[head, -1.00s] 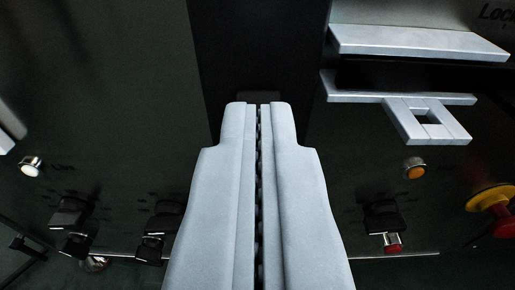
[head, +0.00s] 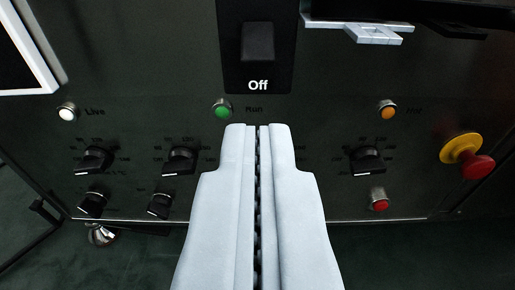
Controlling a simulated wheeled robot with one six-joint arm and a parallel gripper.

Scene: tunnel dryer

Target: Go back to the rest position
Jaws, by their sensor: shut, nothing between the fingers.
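My gripper (head: 257,128) reaches up from the bottom middle of the head view. Its two pale fingers lie side by side with only a thin dark seam between them, and they hold nothing. The fingertips appear just below the green Run button (head: 222,108) and below the black rocker switch (head: 258,42) marked "Off". There looks to be room between the tips and the dark control panel (head: 320,120), but I cannot tell how much.
Black knobs (head: 182,160) sit left of my gripper, another knob (head: 367,160) to its right. A red emergency stop (head: 477,167) on a yellow base juts out at right. A pale bracket (head: 372,34) projects at upper right. Floor (head: 400,260) shows below the panel.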

